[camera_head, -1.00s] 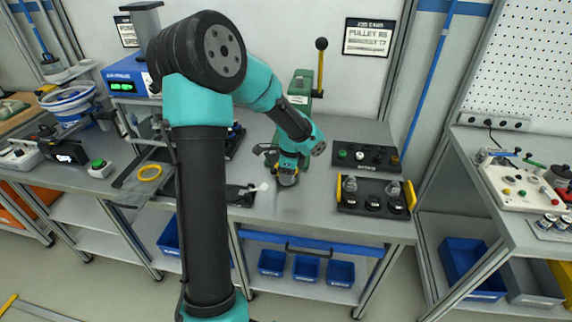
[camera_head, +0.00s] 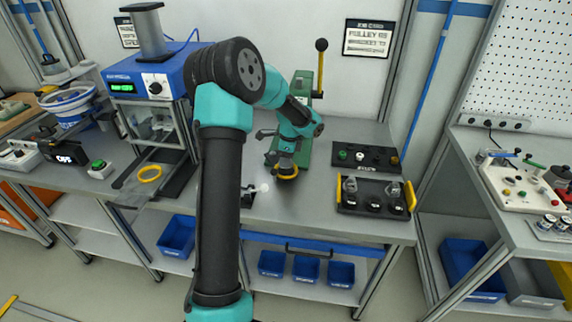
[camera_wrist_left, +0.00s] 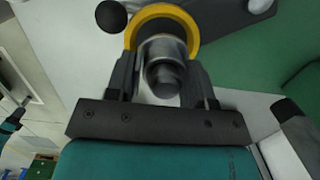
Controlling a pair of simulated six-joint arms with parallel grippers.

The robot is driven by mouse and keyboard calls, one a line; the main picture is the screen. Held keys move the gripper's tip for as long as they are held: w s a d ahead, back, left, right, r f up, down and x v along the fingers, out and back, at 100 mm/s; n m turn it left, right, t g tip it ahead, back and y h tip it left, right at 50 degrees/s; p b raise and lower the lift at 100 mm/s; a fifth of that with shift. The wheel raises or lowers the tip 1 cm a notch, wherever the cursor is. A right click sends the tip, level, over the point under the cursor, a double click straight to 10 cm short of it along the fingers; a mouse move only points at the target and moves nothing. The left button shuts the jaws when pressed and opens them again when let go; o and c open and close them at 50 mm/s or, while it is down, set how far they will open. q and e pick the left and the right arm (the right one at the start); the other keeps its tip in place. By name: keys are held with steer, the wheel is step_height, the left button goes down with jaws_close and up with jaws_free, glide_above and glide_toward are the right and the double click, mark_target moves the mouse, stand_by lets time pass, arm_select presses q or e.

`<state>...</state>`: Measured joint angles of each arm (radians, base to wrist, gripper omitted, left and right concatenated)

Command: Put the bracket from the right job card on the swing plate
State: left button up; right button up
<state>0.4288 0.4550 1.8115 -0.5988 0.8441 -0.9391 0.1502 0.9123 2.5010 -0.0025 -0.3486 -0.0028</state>
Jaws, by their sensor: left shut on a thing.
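My left gripper (camera_head: 286,165) is low over the middle of the bench, in front of the green lever press. In the left wrist view its fingers (camera_wrist_left: 166,82) are shut on a grey, rounded metal part (camera_wrist_left: 165,72). A yellow ring (camera_wrist_left: 188,25) shows just beyond that part; I cannot tell whether they are joined. The right job card (camera_head: 367,37) hangs on the back wall and mentions a pulley and, it seems, a bracket. I cannot clearly identify the swing plate. A small dark fixture with a white ball (camera_head: 264,188) is left of the gripper, partly hidden by my arm.
The green press (camera_head: 303,88) has an upright lever with a black knob. A tray with yellow handles (camera_head: 411,196) holds dark and grey parts at right, before a button panel (camera_head: 365,156).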

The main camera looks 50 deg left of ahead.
arm_select(q)
steer(key=shift+f, duration=1.5)
steer(key=shift+f, duration=0.15)
steer(key=o, duration=1)
steer(key=r, duration=0.8)
steer(key=d+r, duration=0.1)
steer(key=r, duration=0.3)
steer(key=shift+w+d+r, duration=0.1)
steer(key=shift+w+r, duration=0.05)
steer(key=shift+w, duration=0.25)
